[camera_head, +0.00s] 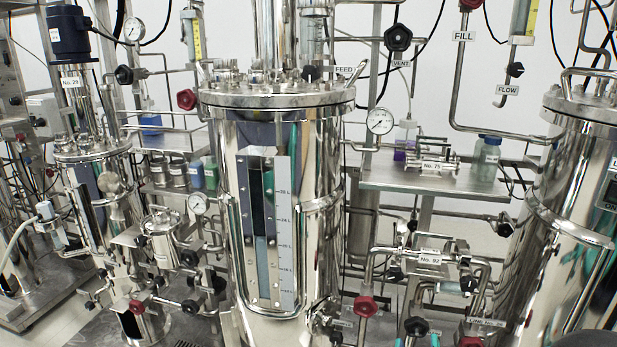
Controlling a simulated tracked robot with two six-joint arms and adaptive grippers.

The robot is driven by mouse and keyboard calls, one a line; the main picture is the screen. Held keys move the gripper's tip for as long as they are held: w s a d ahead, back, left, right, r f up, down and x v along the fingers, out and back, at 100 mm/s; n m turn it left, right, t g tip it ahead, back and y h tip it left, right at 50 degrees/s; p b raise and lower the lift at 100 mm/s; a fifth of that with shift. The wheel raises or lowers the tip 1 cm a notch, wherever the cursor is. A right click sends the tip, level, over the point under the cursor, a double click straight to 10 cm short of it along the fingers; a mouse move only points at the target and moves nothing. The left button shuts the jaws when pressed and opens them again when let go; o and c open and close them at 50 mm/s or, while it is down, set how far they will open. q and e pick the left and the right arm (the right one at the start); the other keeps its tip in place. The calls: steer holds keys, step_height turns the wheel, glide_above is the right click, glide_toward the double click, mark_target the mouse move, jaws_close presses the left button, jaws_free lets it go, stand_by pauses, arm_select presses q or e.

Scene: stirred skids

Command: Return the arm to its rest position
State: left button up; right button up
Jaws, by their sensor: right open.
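Only a little of my right gripper (416,341) shows, as two teal tips at the bottom edge, right of centre. The tips stand apart with nothing seen between them, so it is open. They are just below a black knob (416,327) in the picture; I cannot tell whether they touch anything. The rest of this gripper is cut off by the frame. A dark rounded shape at the bottom right corner may be part of my arm. My left gripper is not in view.
A large steel vessel (222,200) with a level scale (284,230) stands in the centre. Another vessel (560,190) stands at right, a smaller one at left. Piping with red knobs (365,306) and the No. 92 valve (430,258) crowds the lower right. A steel shelf (385,180) holds bottles.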

steer(key=s+f+g+y, duration=0.2)
steer(key=s+f+g, duration=0.1)
steer(key=f, duration=1.1)
steer(key=s+a+f+m+g+y, duration=0.1)
steer(key=s+a+f+g+y, duration=0.25)
steer(key=s+f, duration=0.35)
steer(key=s+a+f+g+y, duration=0.3)
steer(key=s+f+g, duration=0.1)
steer(key=s+f, duration=0.3)
steer(key=s+a+f+m+g+y, duration=0.1)
steer(key=s+a+m+g+y, duration=0.1)
steer(key=s+a+g, duration=0.35)
step_height(320, 180, up, 24)
steer(key=s+d+t+p, duration=0.1)
steer(key=p, duration=2.2)
steer(key=shift+s+d+f+t+p, duration=0.2)
steer(key=shift+d+t+p, duration=0.1)
steer(key=shift+f+h, duration=0.1)
steer(key=shift+h, duration=0.15)
steer(key=shift+c, duration=0.3)
